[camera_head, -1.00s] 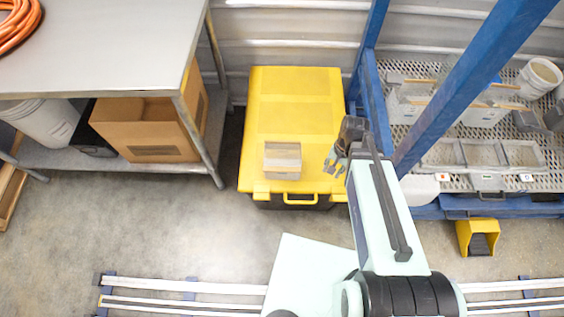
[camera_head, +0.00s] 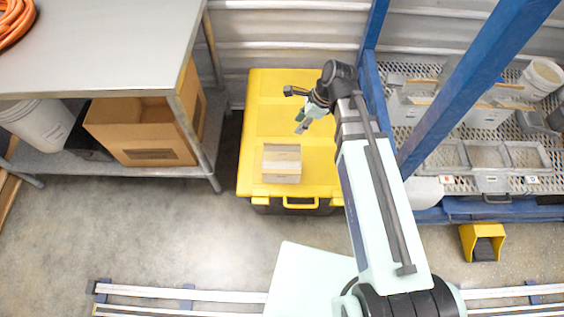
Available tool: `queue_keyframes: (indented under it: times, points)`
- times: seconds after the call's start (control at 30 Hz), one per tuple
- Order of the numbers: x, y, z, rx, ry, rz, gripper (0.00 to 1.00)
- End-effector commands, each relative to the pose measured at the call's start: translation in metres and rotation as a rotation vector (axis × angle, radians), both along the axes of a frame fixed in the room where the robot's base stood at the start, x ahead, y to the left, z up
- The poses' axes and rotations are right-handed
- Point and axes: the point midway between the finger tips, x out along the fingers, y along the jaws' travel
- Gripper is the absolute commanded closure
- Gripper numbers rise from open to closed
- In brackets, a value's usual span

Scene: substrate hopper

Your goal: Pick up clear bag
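A small block-shaped package (camera_head: 281,164), pale with brownish bands, lies on the yellow lid of the chest (camera_head: 255,110). It may be the clear bag, but it is too small in view to be sure. My gripper (camera_head: 301,128) is above the lid, a little behind and to the right of the package, apart from it. Its fingers point down and towards the front left. Nothing shows between the fingers. They are too small to tell whether they are open or shut.
A metal table (camera_head: 110,45) stands left, with a cardboard box (camera_head: 150,135) and a white bucket (camera_head: 42,125) on its lower shelf. A blue-framed bench (camera_head: 455,215) with trays and a white pail (camera_head: 541,76) stands right. A blue post (camera_head: 460,90) rises close to my arm.

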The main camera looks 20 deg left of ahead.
Motion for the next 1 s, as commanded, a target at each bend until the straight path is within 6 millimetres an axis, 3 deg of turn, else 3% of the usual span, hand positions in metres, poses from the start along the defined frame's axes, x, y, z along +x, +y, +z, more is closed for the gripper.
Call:
queue_keyframes:
  times: [0.5, 1.0]
  points:
    - [-0.007, 0.032, -0.080, -0.002, 0.001, 0.004, 0.62]
    - [-0.006, 0.044, -0.109, -0.002, 0.000, 0.004, 0.62]
